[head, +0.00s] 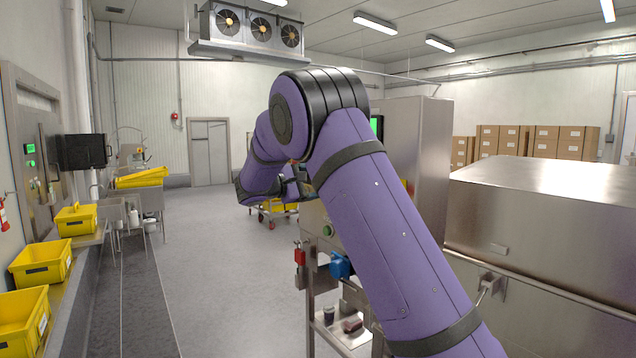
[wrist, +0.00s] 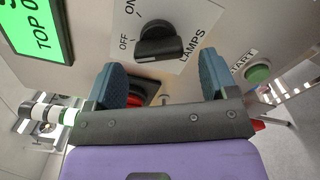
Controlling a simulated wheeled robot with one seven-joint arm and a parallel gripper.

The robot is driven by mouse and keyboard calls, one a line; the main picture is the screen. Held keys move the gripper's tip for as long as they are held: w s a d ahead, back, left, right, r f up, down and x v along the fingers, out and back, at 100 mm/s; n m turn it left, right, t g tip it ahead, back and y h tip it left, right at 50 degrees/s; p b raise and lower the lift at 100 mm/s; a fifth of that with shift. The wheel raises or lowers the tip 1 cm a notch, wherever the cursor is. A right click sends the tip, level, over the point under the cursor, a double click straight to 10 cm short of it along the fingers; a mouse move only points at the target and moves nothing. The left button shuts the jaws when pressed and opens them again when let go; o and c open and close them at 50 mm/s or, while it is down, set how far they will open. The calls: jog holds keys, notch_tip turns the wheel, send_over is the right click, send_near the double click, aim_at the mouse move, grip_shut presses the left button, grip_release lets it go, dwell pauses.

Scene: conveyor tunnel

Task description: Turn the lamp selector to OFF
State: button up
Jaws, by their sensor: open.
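The lamp selector (wrist: 162,42) is a black knob on a white plate in the wrist view. The plate carries OFF to the knob's left, ON above OFF, and LAMPS to its right. The knob's grip bar lies roughly across the picture; I cannot tell for sure which mark it points at. My gripper (wrist: 160,72) is open, its two blue-grey fingers wide apart just below the knob in the picture, with nothing held between them. In the head view my gripper is largely hidden by my purple arm, and the selector cannot be made out.
In the wrist view, a green START button (wrist: 258,73) is right of my gripper, a green display (wrist: 36,30) is upper left, and a red knob (wrist: 135,99) shows behind the fingers. In the head view, a steel housing (head: 550,215) stands right; the floor (head: 215,270) is clear.

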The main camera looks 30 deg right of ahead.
jog(key=a, duration=0.7)
jog(key=shift+s+a, duration=0.15)
jog(key=shift+a, duration=0.2)
